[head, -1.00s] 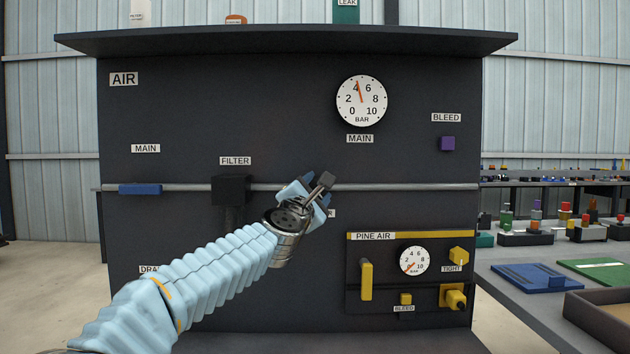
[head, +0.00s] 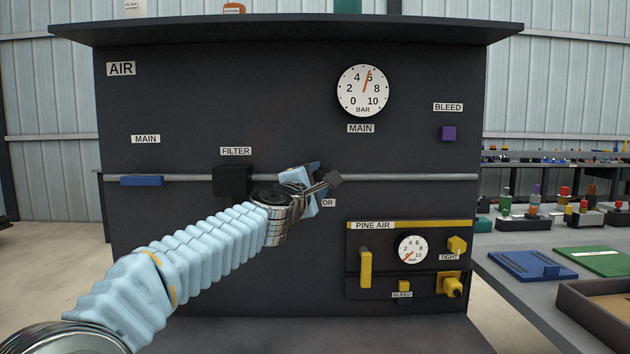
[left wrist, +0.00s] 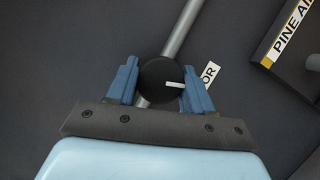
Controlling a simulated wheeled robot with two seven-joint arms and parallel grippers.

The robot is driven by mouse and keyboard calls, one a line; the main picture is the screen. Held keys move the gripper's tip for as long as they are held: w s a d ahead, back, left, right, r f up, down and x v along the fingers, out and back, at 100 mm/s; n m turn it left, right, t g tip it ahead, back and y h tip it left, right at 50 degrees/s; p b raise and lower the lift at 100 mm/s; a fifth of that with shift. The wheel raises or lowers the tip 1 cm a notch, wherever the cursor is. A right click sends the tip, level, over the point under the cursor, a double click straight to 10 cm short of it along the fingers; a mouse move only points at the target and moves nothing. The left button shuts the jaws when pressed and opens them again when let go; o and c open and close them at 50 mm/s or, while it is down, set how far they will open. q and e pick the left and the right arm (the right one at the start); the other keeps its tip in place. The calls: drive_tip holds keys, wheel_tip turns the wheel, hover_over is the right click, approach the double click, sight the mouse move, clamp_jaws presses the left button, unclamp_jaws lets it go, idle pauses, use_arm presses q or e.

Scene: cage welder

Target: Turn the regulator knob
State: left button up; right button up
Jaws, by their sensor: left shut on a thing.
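The regulator knob (left wrist: 158,82) is a round black knob with a white pointer mark, seen in the left wrist view on the pipe. My left gripper (left wrist: 160,86) is shut on it, a blue finger on each side. In the head view the left gripper (head: 318,186) is at the pipe, right of the filter block, and hides the knob. Only the letters OR show on the label (head: 328,202) beside it. The main gauge (head: 362,91) has its orange needle near 6 bar. My right gripper is not in view.
The dark air panel (head: 200,100) carries a grey pipe (head: 410,177), a black filter block (head: 232,181), a blue main handle (head: 141,181) and a purple bleed button (head: 449,133). The yellow-trimmed pine air box (head: 380,269) is below right. A bench (head: 510,290) with parts stands right.

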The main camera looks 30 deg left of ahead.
use_arm(q)
drive_tip(key=shift+d+f, duration=0.1)
drive_tip(key=o, duration=0.9)
drive_tip(key=shift+o, duration=0.2)
drive_tip(key=shift+s, duration=0.1)
drive_tip(key=b+v, duration=0.1)
drive_tip(key=v, duration=1.2)
drive_tip(key=shift+s, duration=0.3)
